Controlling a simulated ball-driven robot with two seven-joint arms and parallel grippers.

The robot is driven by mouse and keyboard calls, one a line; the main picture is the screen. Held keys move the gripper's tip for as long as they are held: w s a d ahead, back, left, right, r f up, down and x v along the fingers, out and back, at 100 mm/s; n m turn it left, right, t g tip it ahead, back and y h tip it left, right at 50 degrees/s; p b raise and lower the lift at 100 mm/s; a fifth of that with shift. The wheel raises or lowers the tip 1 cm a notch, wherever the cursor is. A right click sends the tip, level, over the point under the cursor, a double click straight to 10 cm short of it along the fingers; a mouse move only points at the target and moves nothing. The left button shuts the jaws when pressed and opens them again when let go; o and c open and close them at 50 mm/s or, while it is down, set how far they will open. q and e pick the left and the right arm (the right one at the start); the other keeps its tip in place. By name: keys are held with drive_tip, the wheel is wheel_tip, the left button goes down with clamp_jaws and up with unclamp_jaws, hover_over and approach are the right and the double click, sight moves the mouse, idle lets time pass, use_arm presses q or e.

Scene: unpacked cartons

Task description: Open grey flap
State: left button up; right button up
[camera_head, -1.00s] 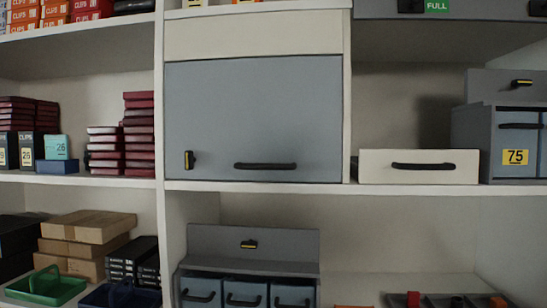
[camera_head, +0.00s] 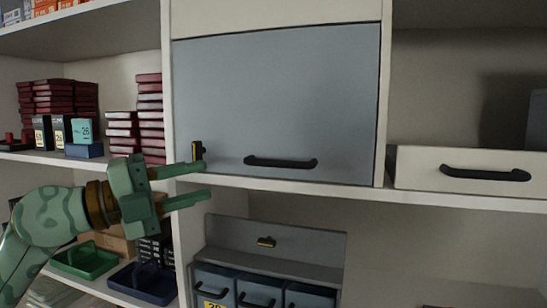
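The grey flap (camera_head: 277,100) is a large panel in the shelf unit, and it hangs closed. A black bar handle (camera_head: 281,162) runs along its lower edge. A small black and yellow latch (camera_head: 197,151) sits at its lower left corner. My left gripper (camera_head: 206,179) is green and comes in from the left, its two fingers apart with nothing between them. The upper fingertip is just below the latch in the picture; I cannot tell whether it touches. The gripper is left of the bar handle. My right gripper is not in view.
A white drawer (camera_head: 463,177) with a black handle is on the right. Dark red boxes (camera_head: 150,118) stack on the left shelf. Below are a grey drawer unit (camera_head: 266,262), a green tray (camera_head: 86,261) and a blue tray (camera_head: 143,283).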

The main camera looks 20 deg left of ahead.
sight(270, 165)
use_arm(q)
drive_tip(key=p+x, duration=0.4)
drive_tip(key=x, duration=0.9)
drive_tip(key=shift+w+d, duration=0.2)
drive_tip(key=shift+d, duration=0.15)
drive_tip(key=shift+w+d+p, duration=0.3)
drive_tip(key=shift+w+d, duration=0.1)
drive_tip(key=shift+c, duration=0.3)
drive_tip(key=shift+a+f, duration=0.1)
clamp_jaws()
